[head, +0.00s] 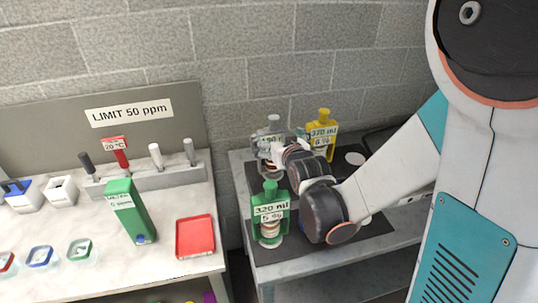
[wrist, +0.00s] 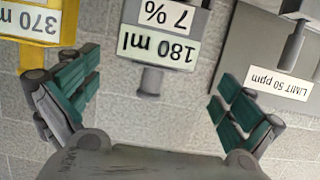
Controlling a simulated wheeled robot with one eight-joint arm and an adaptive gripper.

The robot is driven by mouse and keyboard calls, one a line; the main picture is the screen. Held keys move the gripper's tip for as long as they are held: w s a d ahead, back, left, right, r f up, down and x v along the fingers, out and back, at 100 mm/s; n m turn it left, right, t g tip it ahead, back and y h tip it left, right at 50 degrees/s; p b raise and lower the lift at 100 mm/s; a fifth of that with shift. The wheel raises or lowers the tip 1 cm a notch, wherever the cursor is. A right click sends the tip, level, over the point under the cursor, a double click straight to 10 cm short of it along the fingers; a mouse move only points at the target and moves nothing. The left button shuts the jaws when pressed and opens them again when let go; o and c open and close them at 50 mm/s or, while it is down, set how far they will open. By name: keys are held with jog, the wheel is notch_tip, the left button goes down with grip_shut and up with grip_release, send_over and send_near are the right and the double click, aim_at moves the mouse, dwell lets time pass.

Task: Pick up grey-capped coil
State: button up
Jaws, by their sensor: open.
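The grey-capped coil (head: 269,137) stands upright at the back left of a dark mat, partly hidden by my gripper (head: 284,148). In the wrist view it appears inverted, with its grey cap (wrist: 151,82) and a label reading 180 ml, 7 %. My gripper also shows in the wrist view (wrist: 154,95), with its teal-padded fingers wide apart. The cap lies between the two fingers in that picture, with clear gaps on both sides. I see no contact; the exact depth between them is hard to tell.
A yellow unit (head: 322,133) labelled 370 ml stands close on the right. A green unit (head: 269,213) labelled 320 ml stands in front. A block wall rises behind.

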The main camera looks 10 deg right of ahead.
aim_at(275, 134)
jog(key=x, duration=0.2)
jog(key=b+x, duration=0.1)
jog(key=x, duration=0.1)
jog(key=b+x, duration=0.1)
jog(key=shift+w+d+f, duration=0.3)
jog(key=shift+f, duration=0.05)
jog(key=shift+w, duration=0.4)
jog(key=c, duration=1.9)
jog(key=shift+r, duration=0.1)
